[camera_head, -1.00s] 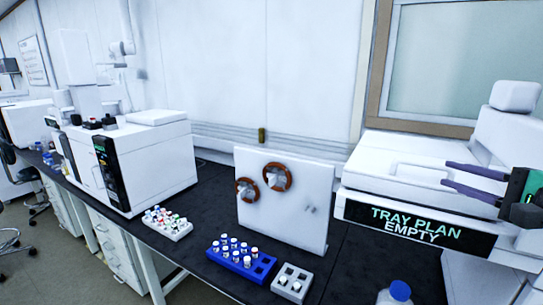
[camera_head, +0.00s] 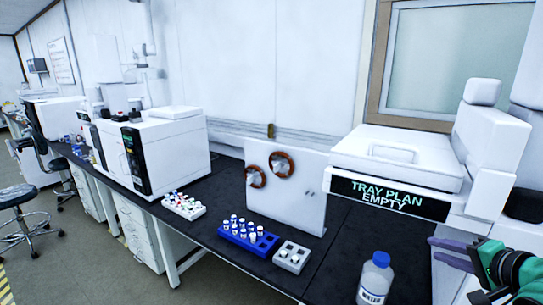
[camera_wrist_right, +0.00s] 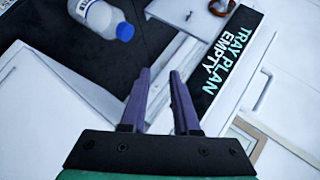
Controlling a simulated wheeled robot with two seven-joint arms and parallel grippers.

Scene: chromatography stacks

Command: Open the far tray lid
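A white instrument with a dark panel reading "TRAY PLAN EMPTY" (camera_head: 385,194) stands at the right of the head view. Its flat white lid (camera_head: 420,165) with a handle outline lies down on top. A second white instrument (camera_head: 180,150) stands farther left along the bench, with a flat white lid-like piece (camera_head: 172,112) on top, also down. My right gripper (camera_head: 433,250) is below and right of the dark panel, clear of both lids. It also shows in the right wrist view (camera_wrist_right: 160,73), its purple fingers apart with nothing between them. My left gripper is not in view.
A blue-capped bottle (camera_head: 376,278) stands on the black bench near my right gripper. A white upright panel (camera_head: 300,205) with two copper-coloured rings, a blue vial rack (camera_head: 262,246), a grey rack (camera_head: 291,257) and a white vial tray (camera_head: 184,205) stand farther left.

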